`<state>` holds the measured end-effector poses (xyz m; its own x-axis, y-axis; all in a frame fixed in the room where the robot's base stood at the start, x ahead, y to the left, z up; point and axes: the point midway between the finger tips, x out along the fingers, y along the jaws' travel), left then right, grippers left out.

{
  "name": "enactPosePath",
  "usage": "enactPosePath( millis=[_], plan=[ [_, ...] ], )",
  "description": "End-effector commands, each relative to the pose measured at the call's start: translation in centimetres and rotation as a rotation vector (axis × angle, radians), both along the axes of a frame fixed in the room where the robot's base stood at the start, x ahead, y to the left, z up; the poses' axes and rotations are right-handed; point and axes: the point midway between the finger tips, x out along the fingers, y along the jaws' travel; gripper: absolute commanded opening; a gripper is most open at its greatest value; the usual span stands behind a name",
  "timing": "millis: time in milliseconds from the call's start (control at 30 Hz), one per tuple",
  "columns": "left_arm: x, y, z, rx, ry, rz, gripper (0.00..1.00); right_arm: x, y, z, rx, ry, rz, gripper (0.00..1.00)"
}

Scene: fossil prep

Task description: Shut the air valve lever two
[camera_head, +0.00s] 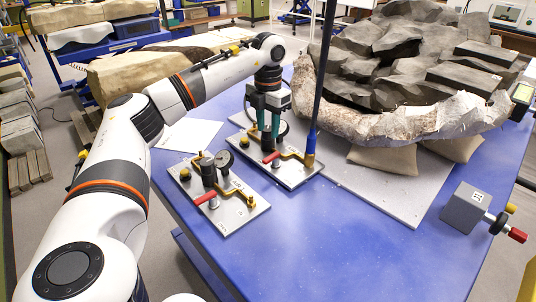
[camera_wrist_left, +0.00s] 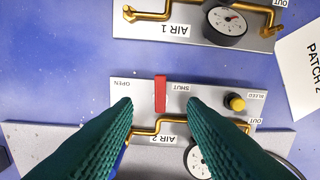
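The AIR 2 panel (camera_head: 300,176) is a grey plate on the blue table; it also shows in the left wrist view (camera_wrist_left: 258,100). Its red lever (camera_wrist_left: 160,94) stands across the brass pipe (camera_wrist_left: 150,128), between the OPEN and SHUT labels. In the head view the lever (camera_head: 271,157) sits just below the fingertips. My left gripper (camera_head: 266,137) is over this panel, pointing down. In the wrist view its teal fingers (camera_wrist_left: 160,104) are apart and empty, one on each side of the lever; contact cannot be told. My right gripper is not in view.
The AIR 1 panel (camera_head: 235,216) with its own red lever (camera_head: 207,199) lies beside it. A dark pole with a blue foot (camera_head: 311,143) stands by AIR 2. A jacketed fossil (camera_head: 400,122) fills the back right. A grey valve box (camera_head: 466,208) sits right. The front table is clear.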

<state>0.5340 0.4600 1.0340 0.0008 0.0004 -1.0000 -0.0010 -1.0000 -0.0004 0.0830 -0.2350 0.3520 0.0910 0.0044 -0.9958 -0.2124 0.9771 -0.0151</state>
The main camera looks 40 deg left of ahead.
Motion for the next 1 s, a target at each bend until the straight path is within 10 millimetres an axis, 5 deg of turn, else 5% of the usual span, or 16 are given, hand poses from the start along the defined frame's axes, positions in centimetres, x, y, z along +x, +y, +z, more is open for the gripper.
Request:
enactPosePath(
  millis=[433,867,1000],
  plan=[
    [-0.1,0.0,-8.1,0.0,0.003,0.001,0.38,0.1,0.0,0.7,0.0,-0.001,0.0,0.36],
    [0.0,0.0,-9.3,0.0,0.0,0.001,0.38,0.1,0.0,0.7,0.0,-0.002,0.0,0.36],
    [0.0,0.0,-9.3,0.0,0.0,0.001,0.19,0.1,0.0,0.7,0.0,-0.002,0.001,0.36]
  ],
)
